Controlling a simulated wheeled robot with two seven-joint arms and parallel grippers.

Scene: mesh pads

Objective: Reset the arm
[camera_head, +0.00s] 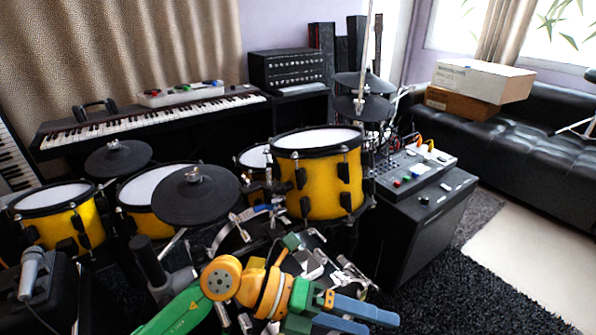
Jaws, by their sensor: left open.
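My left arm comes in from the bottom left, with green, yellow and orange links. Its left gripper (381,321) has blue fingers that point right, near the bottom edge of the head view. The gripper is open, with no object visible between its fingers. It is in front of the yellow drum kit, over the dark floor area. My right gripper is out of view.
Yellow drums with mesh pads (318,140) and black cymbal pads (197,196) stand ahead. A black cabinet with a mixer (412,168) is right of them. A keyboard (150,120) stands behind. Dark carpet (470,290) lies clear at the right, before a sofa (555,160).

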